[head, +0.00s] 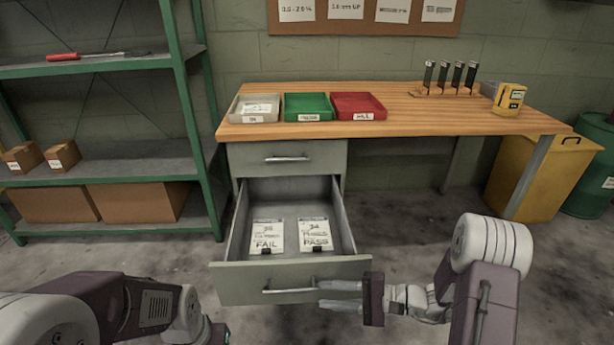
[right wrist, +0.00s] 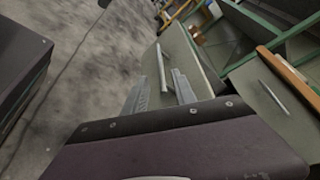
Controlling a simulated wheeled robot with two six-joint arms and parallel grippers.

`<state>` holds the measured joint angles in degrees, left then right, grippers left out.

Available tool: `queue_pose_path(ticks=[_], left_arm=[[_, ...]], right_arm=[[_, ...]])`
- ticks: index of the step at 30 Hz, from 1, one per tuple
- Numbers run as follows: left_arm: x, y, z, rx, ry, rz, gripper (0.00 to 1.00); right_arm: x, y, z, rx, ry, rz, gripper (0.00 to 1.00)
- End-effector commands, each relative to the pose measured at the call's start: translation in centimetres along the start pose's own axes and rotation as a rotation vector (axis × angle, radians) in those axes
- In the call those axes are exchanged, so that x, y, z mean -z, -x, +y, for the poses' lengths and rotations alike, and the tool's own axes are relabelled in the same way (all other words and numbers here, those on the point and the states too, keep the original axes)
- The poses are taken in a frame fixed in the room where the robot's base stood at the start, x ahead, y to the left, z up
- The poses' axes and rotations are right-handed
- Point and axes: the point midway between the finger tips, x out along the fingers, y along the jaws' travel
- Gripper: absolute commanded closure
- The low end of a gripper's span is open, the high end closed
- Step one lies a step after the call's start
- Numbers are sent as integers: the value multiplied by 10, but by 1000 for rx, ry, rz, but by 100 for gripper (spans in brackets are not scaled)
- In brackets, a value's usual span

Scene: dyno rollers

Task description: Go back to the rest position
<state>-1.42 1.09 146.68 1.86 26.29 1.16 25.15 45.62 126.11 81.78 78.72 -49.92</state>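The lower drawer (head: 290,280) of the workbench is pulled open. Its bar handle (head: 288,290) is on the front, and it also shows in the right wrist view (right wrist: 163,68). My right gripper (head: 322,294) is at the right end of this handle. Its two fingers are apart, and in the right wrist view (right wrist: 160,90) the handle shows between them with gaps; I cannot tell whether they touch it. My left gripper (head: 218,332) is at the bottom edge, left of the drawer, mostly cut off; its fingers cannot be made out.
Two cards, FAIL (head: 267,236) and PASS (head: 315,234), lie in the drawer. The workbench (head: 400,120) holds grey (head: 254,108), green (head: 308,107) and red (head: 358,106) trays. A green shelf (head: 110,160) stands left, a yellow bin (head: 540,175) right. Floor right of the drawer is clear.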

Motion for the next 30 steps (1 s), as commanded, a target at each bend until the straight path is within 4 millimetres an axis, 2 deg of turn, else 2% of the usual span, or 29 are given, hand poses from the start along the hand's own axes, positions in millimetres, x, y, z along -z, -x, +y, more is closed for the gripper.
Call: queue_pose_path(ticks=[2, 4, 5, 6, 8, 9, 11, 13, 16, 21, 23, 25, 30], left_arm=[[1, 11, 0, 0, 0, 0, 64], [2, 23, 0, 0, 0, 0, 64], [3, 28, 0, 0, 0, 0, 64], [4, 36, 1, 0, 0, 0, 64], [5, 47, 1, 0, 0, 0, 64], [6, 53, 1, 0, 0, 0, 64], [6, 58, 1, 0, 0, 0, 64], [7, 63, 1, 0, 0, 0, 64], [7, 67, 1, 0, 0, 0, 64], [7, 65, 1, 0, 0, 0, 64], [7, 65, 1, 0, 0, 0, 64], [10, 101, 2, 0, 0, -2, 64], [17, 160, 3, 0, 0, 1, 64]], right_arm=[[-17, -8, -18, -21, 47, -29, 68], [-46, -18, -45, -52, 136, -71, 68], [-66, -22, -52, -82, 181, -109, 68], [-98, -26, -54, -158, 254, -169, 68], [-142, -22, -36, -338, 354, -253, 68], [-161, -13, -18, -478, 409, -286, 68], [-175, 9, 9, -684, 483, -297, 68], [-173, 38, 33, -889, 565, -265, 68], [-153, 77, 49, -1116, 678, -164, 68], [-96, 125, 51, -1340, 814, 90, 68], [-74, 128, 38, -1339, 827, 228, 68], [-93, 135, 7, -1326, 792, 253, 68], [-123, 148, -41, -1326, 791, 250, 68]])
